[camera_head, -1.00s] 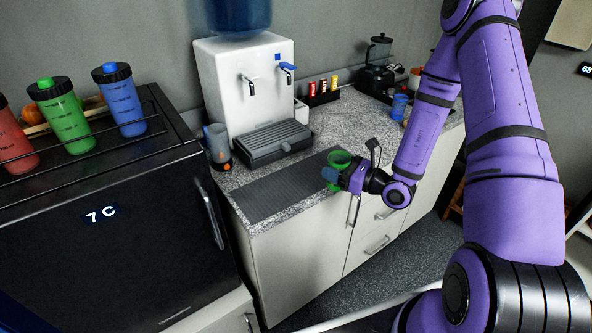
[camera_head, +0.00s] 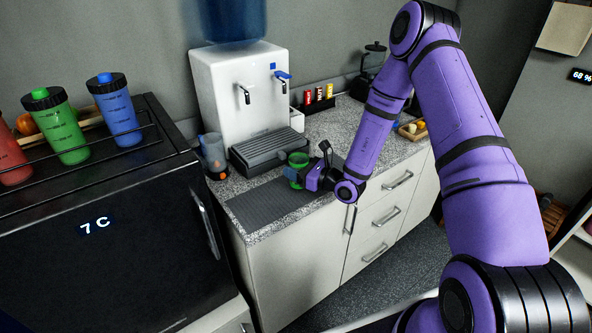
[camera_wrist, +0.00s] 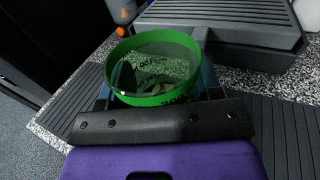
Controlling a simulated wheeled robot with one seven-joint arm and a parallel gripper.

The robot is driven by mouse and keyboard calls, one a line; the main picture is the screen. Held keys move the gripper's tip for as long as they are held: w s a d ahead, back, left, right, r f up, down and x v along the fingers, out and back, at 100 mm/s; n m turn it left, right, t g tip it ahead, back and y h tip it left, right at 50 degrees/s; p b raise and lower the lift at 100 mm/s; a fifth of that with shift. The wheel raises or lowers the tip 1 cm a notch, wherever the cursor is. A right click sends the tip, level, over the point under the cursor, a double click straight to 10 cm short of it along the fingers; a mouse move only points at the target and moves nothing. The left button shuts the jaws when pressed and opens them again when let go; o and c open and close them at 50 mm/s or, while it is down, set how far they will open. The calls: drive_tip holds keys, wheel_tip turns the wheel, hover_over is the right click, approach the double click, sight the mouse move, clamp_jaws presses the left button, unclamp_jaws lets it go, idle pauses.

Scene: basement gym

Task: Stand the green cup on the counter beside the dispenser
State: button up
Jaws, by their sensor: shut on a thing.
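The green cup (camera_head: 297,161) is upright in the head view, held by my gripper (camera_head: 301,177) over the counter (camera_head: 247,183), just in front of the dispenser (camera_head: 238,85). In the wrist view the cup's green rim (camera_wrist: 143,102) faces the camera, and the gripper (camera_wrist: 155,90) is shut on the cup with blue finger pads at both sides. The cup is see-through, with its lower part mostly hidden by the gripper. I cannot tell whether its base touches the ribbed mat (camera_head: 270,204) beneath it.
The dispenser's drip tray (camera_head: 268,150) stands close behind the cup. The ribbed mat is bare to the front left. A black refrigerator (camera_head: 110,240) with bottles on top is at left.

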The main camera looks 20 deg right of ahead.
drive_tip(key=shift+f, duration=0.5)
drive_tip(key=shift+f, duration=0.1)
drive_tip(key=o, duration=0.9)
drive_tip(key=shift+o, duration=0.2)
